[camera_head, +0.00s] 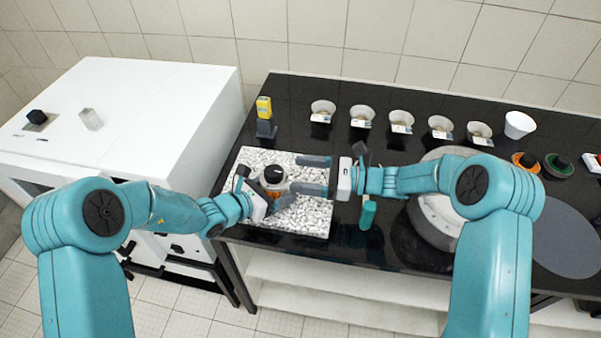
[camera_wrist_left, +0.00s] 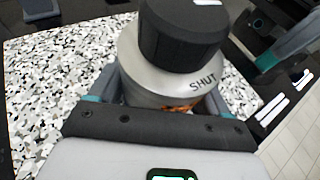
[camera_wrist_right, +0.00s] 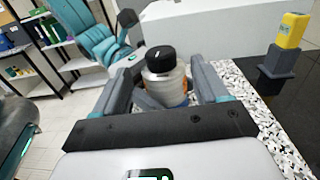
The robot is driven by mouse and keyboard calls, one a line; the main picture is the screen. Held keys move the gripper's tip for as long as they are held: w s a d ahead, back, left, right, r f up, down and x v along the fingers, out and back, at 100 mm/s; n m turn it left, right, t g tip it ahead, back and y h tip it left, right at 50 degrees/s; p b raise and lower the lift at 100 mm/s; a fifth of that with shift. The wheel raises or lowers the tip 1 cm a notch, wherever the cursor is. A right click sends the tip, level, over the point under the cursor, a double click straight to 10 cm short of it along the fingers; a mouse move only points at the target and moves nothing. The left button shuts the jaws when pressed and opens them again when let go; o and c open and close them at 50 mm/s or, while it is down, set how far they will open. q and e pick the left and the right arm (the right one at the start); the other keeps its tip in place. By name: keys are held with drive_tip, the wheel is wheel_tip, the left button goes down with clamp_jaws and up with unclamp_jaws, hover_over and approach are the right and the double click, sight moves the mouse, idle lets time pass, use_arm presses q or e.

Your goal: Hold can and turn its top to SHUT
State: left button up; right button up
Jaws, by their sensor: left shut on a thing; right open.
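The can (camera_head: 274,176) stands upright on the speckled slab (camera_head: 311,221). It is grey with an orange mark and a black top (camera_wrist_left: 180,32). The word SHUT shows on its shoulder in the left wrist view; a white mark on the top lies away from that word. My left gripper (camera_head: 273,198) is shut around the can's body, low and from the left. My right gripper (camera_head: 312,175) is open to the right of the can. In the right wrist view the can (camera_wrist_right: 166,88) appears between its spread fingers, beyond them, and the top looks untouched.
A yellow device on a dark stand (camera_head: 265,115) is behind the slab. Several bowls (camera_head: 361,116) line the back of the black table. A white cabinet (camera_head: 150,110) is on the left.

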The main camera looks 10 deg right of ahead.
sight(283, 172)
drive_tip(key=x, duration=0.7)
drive_tip(key=shift+a, duration=0.3)
drive_tip(key=c, duration=1)
